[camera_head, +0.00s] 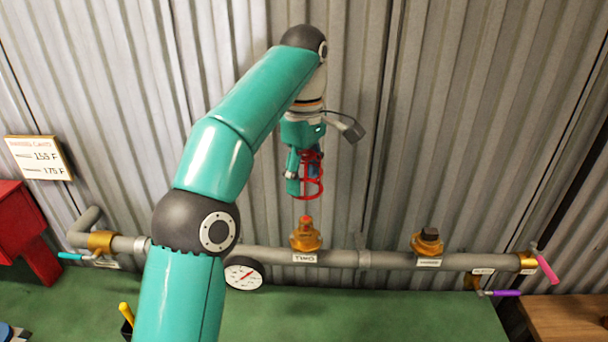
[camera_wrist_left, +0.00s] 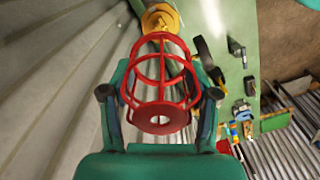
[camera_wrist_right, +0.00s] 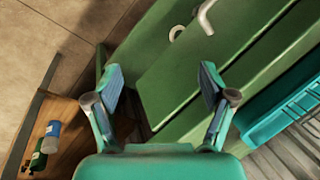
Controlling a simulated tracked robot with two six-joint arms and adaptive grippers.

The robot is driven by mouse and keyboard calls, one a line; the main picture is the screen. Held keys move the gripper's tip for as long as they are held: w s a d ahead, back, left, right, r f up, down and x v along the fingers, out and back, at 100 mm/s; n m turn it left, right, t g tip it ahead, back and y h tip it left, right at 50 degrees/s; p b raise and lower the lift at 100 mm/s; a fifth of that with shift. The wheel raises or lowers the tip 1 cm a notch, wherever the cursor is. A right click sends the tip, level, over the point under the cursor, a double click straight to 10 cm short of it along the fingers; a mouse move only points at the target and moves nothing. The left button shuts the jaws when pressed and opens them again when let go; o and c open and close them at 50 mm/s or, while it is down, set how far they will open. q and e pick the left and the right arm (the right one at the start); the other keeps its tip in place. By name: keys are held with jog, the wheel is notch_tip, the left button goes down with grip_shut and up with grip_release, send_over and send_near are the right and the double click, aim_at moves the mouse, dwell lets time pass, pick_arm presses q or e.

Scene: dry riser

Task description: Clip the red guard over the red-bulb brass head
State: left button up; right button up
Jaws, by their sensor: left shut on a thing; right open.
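My left gripper (camera_head: 306,172) is shut on the red guard (camera_head: 313,182), a cage of hoops and bars. It holds the guard above the red-bulb brass head (camera_head: 305,235), with a visible gap between them. The head stands upright on the grey pipe, with a red tip on top and a white label below. In the left wrist view the guard (camera_wrist_left: 160,75) sits between the fingers (camera_wrist_left: 160,98), and a brass head (camera_wrist_left: 160,18) lies beyond its far end. My right gripper (camera_wrist_right: 155,90) is open and empty in the right wrist view.
A second brass head (camera_head: 428,242) with a dark top stands further right on the pipe (camera_head: 380,260). A round gauge (camera_head: 244,273) hangs left of the red-bulb head. Pink (camera_head: 547,269) and purple (camera_head: 506,293) levers are at the right end. A corrugated wall rises close behind.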

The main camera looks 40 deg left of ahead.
pick_arm(q)
jog(key=b, duration=0.4)
send_over(304, 218)
jog(key=shift+w+f, duration=0.1)
jog(key=shift+f, duration=2.5)
jog(key=shift+p, duration=0.5)
jog(key=shift+f+b, duration=3)
jog(key=shift+f, duration=0.75)
jog(key=o, duration=1.2)
jog(key=shift+r, duration=0.1)
